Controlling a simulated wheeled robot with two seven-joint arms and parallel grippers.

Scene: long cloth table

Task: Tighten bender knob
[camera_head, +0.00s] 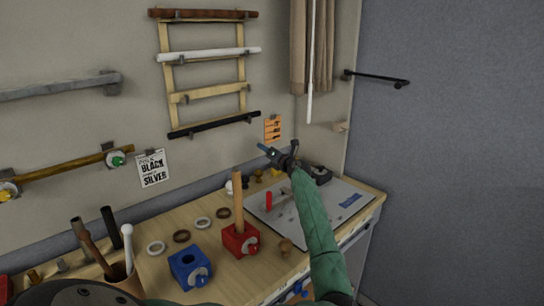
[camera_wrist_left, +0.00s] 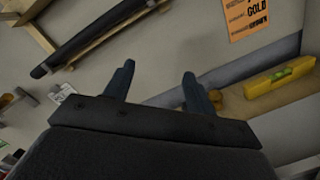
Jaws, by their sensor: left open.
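My left gripper (camera_head: 272,153) is raised above the back of the table, near the wall. Its two dark fingers stand apart with nothing between them in the left wrist view (camera_wrist_left: 158,76). Below it is a grey plate (camera_head: 345,205) with a red upright handle (camera_head: 268,200); I cannot tell for sure that this is the bender. A red block (camera_head: 240,239) with a side knob holds an upright wooden rod (camera_head: 238,200). A blue block (camera_head: 188,268) with a side knob has an empty hole. My right gripper is not in view.
Several rings lie behind the blocks, including a white ring (camera_head: 156,248). A cup of rods (camera_head: 122,280) stands at front left. A wooden rack (camera_head: 166,75) and an orange card (camera_head: 273,128) are on the wall. A yellow level (camera_wrist_left: 280,76) lies near the wall.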

